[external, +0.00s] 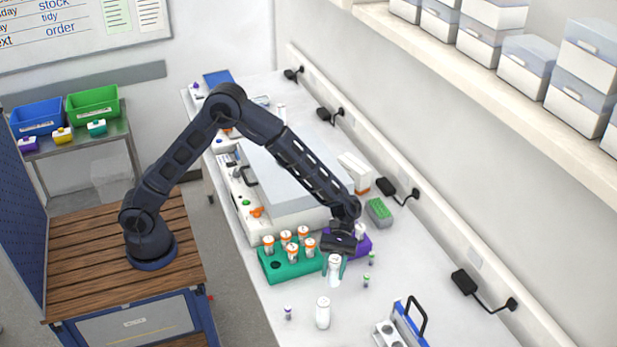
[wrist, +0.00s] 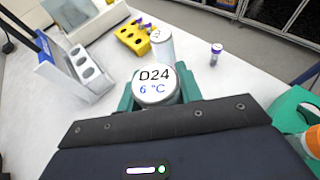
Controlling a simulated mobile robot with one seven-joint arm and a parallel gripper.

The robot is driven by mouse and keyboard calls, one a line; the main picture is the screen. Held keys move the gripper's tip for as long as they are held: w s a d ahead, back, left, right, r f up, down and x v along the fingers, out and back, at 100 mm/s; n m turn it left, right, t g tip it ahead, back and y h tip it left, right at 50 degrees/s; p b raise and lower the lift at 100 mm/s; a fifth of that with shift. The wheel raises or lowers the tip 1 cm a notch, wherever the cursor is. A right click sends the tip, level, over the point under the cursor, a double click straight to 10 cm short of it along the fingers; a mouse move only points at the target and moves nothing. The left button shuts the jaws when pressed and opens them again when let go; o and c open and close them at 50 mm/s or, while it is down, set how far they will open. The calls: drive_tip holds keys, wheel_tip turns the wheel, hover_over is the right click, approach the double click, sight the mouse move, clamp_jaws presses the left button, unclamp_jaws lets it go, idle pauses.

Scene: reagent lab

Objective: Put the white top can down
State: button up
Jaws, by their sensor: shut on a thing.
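My gripper (external: 334,270) has its teal fingers shut on a white can (external: 334,265), held upright over the bench. In the wrist view, the can's round white top (wrist: 156,85) reads "D24 6 °C", with a teal finger of my gripper (wrist: 155,97) on either side. I cannot tell whether its base touches the bench. A second white can (external: 322,312) stands upright on the bench nearer the camera. It also shows in the wrist view (wrist: 161,47), just beyond the held can.
A green rack (external: 290,270) with several orange-capped bottles stands left of the held can, a purple rack (external: 362,244) behind it. Small vials (external: 288,313) stand nearby. A blue-and-white holder (external: 402,325) and a yellow rack (wrist: 132,38) are nearer the front. Some bare bench lies between.

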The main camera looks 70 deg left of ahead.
sight(333, 281)
drive_tip(key=shift+f, duration=2.45)
drive_tip(key=shift+f, duration=0.15)
drive_tip(key=o, duration=1.1)
drive_tip(key=shift+c, duration=0.2)
